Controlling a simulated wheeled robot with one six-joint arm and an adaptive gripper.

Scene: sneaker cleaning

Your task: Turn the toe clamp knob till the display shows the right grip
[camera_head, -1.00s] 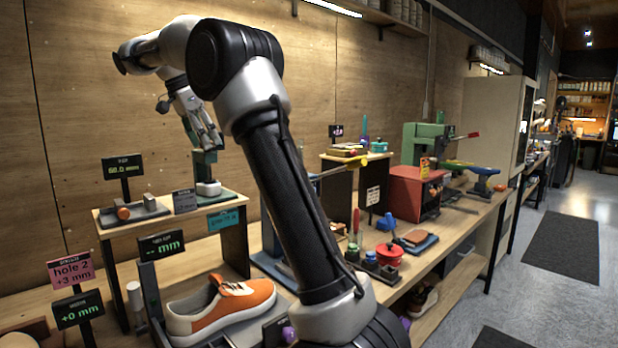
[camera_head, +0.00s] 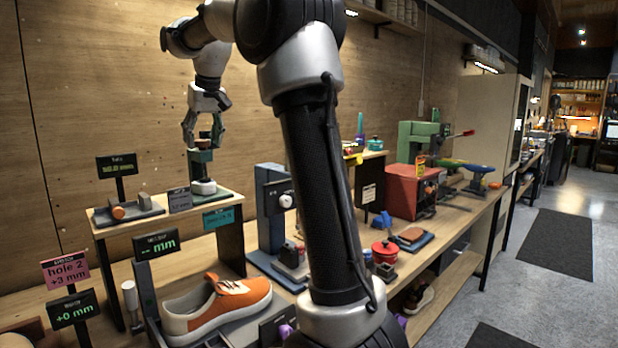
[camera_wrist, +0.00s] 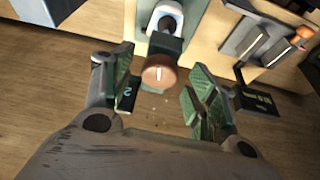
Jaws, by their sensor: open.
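A round copper-brown knob (camera_wrist: 159,72) with a pale mark sits on top of a dark green post in the wrist view. In the head view this green-post device (camera_head: 203,170) stands on a small raised shelf, with a white part at its base. My gripper (camera_head: 204,130) points down over it. In the wrist view my open gripper (camera_wrist: 160,85) has one finger on each side of the knob, with gaps visible. A small dark display (camera_wrist: 127,96) with a pale "2" is partly hidden by the left finger.
The raised shelf (camera_head: 160,222) also carries a dark fixture (camera_head: 128,211) and a display (camera_head: 117,166). An orange sneaker (camera_head: 215,308) lies below, beside a display reading "-- mm" (camera_head: 157,243). A blue stand (camera_head: 272,215) is right of the shelf.

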